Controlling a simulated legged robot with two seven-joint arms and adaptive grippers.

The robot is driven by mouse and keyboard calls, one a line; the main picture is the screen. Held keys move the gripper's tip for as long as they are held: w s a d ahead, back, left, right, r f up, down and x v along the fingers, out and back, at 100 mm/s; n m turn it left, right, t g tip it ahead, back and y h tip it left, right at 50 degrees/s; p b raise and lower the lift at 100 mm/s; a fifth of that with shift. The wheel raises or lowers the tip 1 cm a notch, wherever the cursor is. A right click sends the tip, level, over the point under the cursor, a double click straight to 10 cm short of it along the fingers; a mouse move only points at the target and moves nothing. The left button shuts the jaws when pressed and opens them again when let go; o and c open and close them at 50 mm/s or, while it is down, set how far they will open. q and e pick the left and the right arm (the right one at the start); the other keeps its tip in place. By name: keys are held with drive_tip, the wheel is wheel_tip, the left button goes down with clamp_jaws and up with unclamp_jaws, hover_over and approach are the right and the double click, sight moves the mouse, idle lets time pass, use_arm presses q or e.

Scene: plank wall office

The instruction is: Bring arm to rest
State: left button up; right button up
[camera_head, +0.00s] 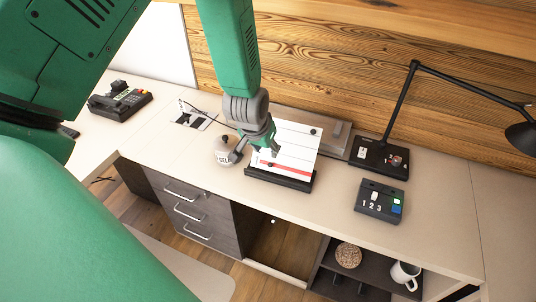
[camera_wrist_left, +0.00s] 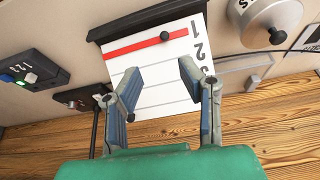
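My left gripper (camera_head: 262,148) hangs in front of a white board with lines, a red stripe and numbers (camera_head: 297,143). In the left wrist view the gripper (camera_wrist_left: 158,82) has its two fingers wide apart, with nothing between them but the board (camera_wrist_left: 160,95) behind. The board leans upright in a black base (camera_head: 281,178). A small dark knob sits on the red stripe and another near the board's far edge. My left arm comes down from the upper left in the head view. My right gripper does not show in either view.
A round grey device (camera_head: 224,158) stands left of the board. A desk phone (camera_head: 120,101) is at far left. A black lamp (camera_head: 380,157) and a button box (camera_head: 380,201) stand to the right. A mug (camera_head: 405,274) is on a lower shelf. Plank wall behind.

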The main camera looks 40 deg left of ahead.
use_arm(q)
drive_tip(key=shift+s+a+r, duration=0.1)
drive_tip(key=shift+r, duration=0.2)
drive_tip(key=shift+a+f, duration=0.1)
drive_tip(key=shift+a, duration=0.1)
drive_tip(key=s+d+f+m+g+b, duration=0.1)
drive_tip(key=s+d+f+g+b, duration=0.1)
drive_tip(key=s+f, duration=0.8)
drive_tip(key=s+d+f+m+g+h+b, duration=0.1)
drive_tip(key=s+d+f+b, duration=0.3)
drive_tip(key=s+f, duration=0.7)
drive_tip(key=s+b, duration=0.2)
drive_tip(key=s, duration=0.4)
drive_tip(key=shift+d+m+g, duration=0.2)
drive_tip(key=shift+m+g, duration=0.2)
